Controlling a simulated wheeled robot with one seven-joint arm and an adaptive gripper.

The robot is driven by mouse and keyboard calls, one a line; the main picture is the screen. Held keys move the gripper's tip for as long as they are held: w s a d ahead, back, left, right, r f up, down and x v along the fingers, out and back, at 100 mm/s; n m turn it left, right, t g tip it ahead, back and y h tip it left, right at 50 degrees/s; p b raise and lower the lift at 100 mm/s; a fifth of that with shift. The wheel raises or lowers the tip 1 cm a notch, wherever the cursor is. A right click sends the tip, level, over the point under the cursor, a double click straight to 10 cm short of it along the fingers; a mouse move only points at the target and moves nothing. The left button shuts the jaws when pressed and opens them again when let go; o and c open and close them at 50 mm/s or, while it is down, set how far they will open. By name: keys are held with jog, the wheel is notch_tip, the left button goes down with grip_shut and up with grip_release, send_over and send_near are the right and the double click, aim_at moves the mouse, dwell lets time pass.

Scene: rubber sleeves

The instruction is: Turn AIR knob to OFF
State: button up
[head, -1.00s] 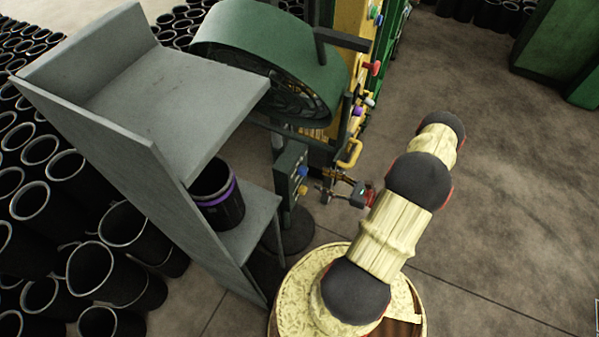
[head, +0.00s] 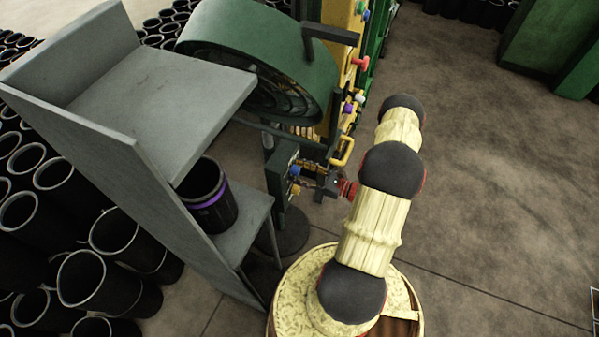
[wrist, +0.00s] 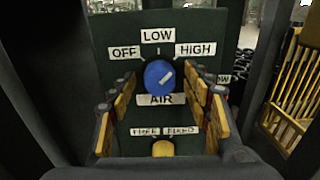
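The blue AIR knob (wrist: 159,76) sits on a dark green panel (wrist: 108,62), with OFF at upper left, LOW above, HIGH at upper right and AIR below. In the head view my gripper (head: 318,182) is at the front of the control box (head: 279,172), where the blue knob (head: 295,171) shows small.
A yellow knob (wrist: 163,148) marked FREE and FIXED lies below the AIR knob. A grey shelf stand (head: 150,95) holding a black sleeve (head: 207,195) stands left of the box. A green fan-like drum (head: 255,60) is behind. The floor to the right is clear.

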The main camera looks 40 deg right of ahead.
jog(key=shift+c, duration=1.2)
jog(key=c, duration=0.8)
jog(key=shift+c, duration=0.4)
jog(key=shift+n, duration=0.3)
jog(key=n+b, duration=0.6)
jog(key=n, duration=1.1)
jog(key=shift+n, duration=0.3)
